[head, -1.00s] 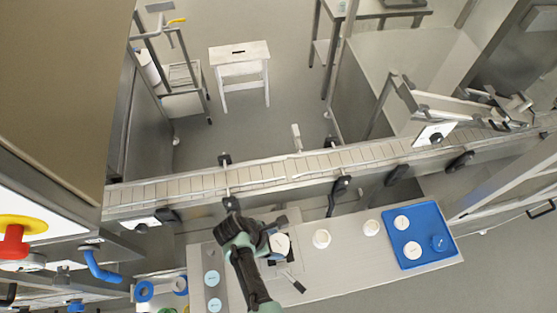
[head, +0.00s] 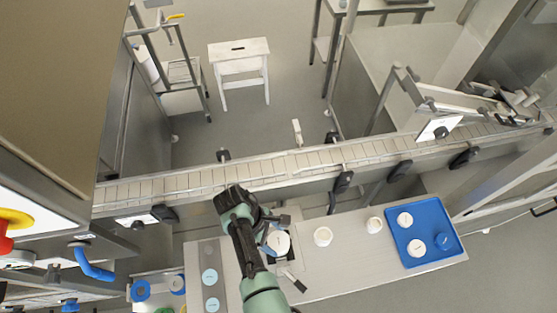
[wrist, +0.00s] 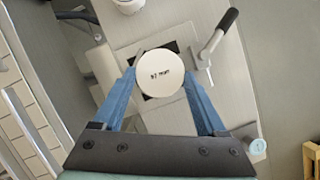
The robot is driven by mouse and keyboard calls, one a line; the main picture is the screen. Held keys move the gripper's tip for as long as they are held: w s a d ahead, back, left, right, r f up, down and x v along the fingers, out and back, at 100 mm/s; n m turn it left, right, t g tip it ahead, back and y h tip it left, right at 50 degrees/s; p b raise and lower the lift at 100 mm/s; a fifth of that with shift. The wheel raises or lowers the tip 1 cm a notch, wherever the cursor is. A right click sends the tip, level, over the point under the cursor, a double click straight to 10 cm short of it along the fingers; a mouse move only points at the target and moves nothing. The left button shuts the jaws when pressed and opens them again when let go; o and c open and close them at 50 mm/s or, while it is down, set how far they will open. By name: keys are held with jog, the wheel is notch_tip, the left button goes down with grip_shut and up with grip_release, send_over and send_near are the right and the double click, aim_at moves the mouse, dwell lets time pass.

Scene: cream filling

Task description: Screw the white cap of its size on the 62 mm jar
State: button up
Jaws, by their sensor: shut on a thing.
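A round white cap (wrist: 163,73) with a dark size label ending in "mm" lies between the blue fingers of my gripper (wrist: 161,80) in the wrist view. The label's number is hard to read. The fingers touch the cap on its left and right sides, shut on it. The cap sits over the dark jaws of a clamp fixture (wrist: 151,47); any jar under it is hidden by the cap. In the head view the cap (head: 279,242) shows just right of my gripper (head: 267,238), above the workbench (head: 330,272).
A lever handle (wrist: 218,35) rises right of the cap. Two white round containers (head: 323,236) (head: 374,225) stand to the right. A blue tray (head: 428,262) holds two white round pieces and a blue one. Light-blue discs (head: 209,276) lie left. A conveyor (head: 270,172) runs behind.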

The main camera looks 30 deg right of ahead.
jog(key=m+b, duration=0.1)
jog(key=m, duration=0.2)
jog(key=shift+w+d+g+y, duration=0.1)
jog(key=shift+g+y, duration=0.2)
jog(key=shift+g, duration=0.1)
jog(key=o, duration=1.2)
jog(key=n+p, duration=0.2)
jog(key=shift+r+n+t+h, duration=0.15)
jog(key=shift+n+t+h, duration=0.15)
jog(key=shift+h, duration=0.1)
jog(key=shift+s+n+t+p, duration=0.2)
jog(key=shift+n+t+p, duration=0.55)
jog(key=shift+n, duration=0.85)
